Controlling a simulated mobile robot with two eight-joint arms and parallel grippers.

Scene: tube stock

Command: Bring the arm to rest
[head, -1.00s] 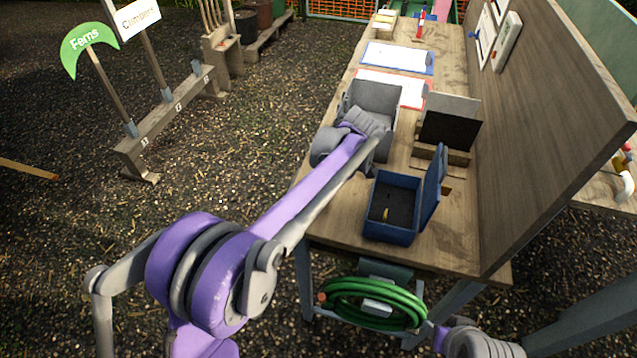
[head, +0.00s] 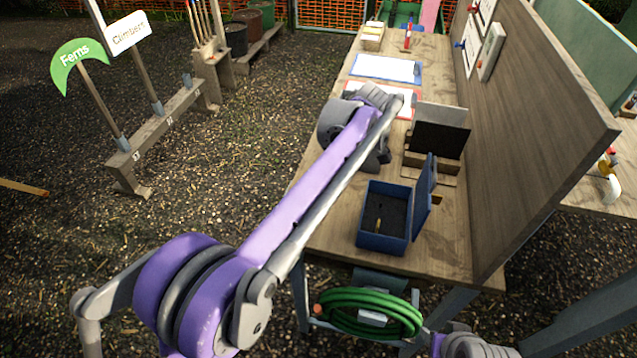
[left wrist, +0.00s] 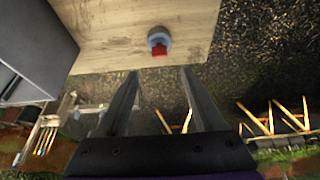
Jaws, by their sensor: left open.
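My left arm (head: 320,185) comes in from the lower left of the head view and reaches over the wooden bench (head: 330,235). Its wrist end (head: 365,135) is above the bench's left side, by the red-edged sheet. The fingers are hard to make out there. In the left wrist view my left gripper (left wrist: 161,72) has its two fingers apart with nothing between them. A small round blue and red thing (left wrist: 158,42) is on the bench top beyond the fingertips. My right gripper does not show.
An open blue box (head: 385,240) with a small yellow item inside stands at the bench's near end. Behind it is a dark panel on a wooden stand (head: 438,130). An upright board (head: 540,130) lines the right side. A green hose (head: 365,312) hangs below.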

